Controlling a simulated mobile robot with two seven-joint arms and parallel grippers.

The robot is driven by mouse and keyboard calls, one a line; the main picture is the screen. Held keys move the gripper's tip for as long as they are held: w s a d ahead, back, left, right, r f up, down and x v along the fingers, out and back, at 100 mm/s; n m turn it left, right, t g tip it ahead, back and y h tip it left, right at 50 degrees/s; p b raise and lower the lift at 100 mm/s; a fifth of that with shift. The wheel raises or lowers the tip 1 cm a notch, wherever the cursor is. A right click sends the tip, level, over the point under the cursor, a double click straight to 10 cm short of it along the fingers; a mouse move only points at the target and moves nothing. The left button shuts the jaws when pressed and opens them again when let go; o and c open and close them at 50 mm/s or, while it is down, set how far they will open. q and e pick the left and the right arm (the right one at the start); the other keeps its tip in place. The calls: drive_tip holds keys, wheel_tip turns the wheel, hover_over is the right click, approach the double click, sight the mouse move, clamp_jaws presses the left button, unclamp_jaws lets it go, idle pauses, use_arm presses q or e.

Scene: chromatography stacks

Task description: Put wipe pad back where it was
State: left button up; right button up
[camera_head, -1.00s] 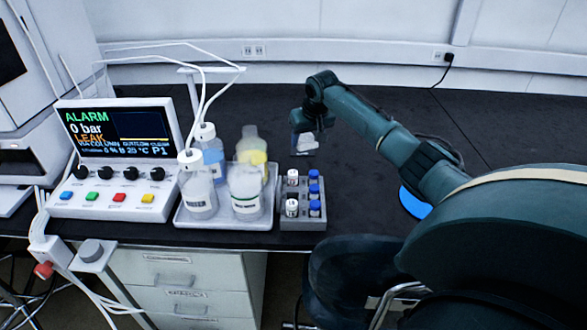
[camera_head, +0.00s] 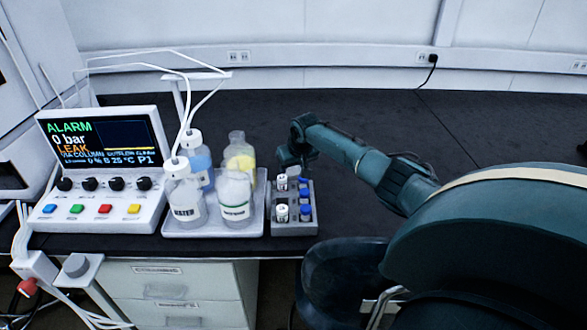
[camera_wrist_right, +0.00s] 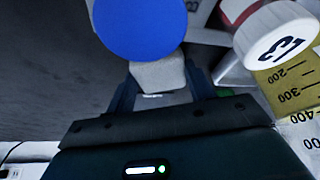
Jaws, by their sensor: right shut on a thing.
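My right gripper (camera_head: 288,160) is behind the back edge of the vial rack (camera_head: 293,228) in the head view. In the right wrist view the gripper (camera_wrist_right: 160,92) is shut on a pale grey-white wipe pad (camera_wrist_right: 158,73), which sits between its two fingers. In the head view I cannot clearly make out the pad by the rack. My left gripper is not in view.
The grey tray (camera_head: 200,229) holds several bottles, including a yellow one (camera_head: 240,155), left of the rack. Blue-capped vials (camera_head: 305,195) stand in the rack. The wrist view shows a blue disc (camera_wrist_right: 140,25) close by. The ALARM console (camera_head: 100,170) stands left; the back bench is clear.

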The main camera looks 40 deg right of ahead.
drive_tip(key=shift+f, duration=0.1)
drive_tip(key=o, duration=0.9)
drive_tip(key=shift+r, duration=0.35)
use_arm(q)
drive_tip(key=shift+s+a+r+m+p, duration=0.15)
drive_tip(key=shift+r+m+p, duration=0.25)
drive_tip(key=shift+p, duration=0.6)
use_arm(e)
drive_tip(key=v, duration=1.1)
drive_tip(key=shift+s+r, duration=0.15)
drive_tip(key=shift+r, duration=0.15)
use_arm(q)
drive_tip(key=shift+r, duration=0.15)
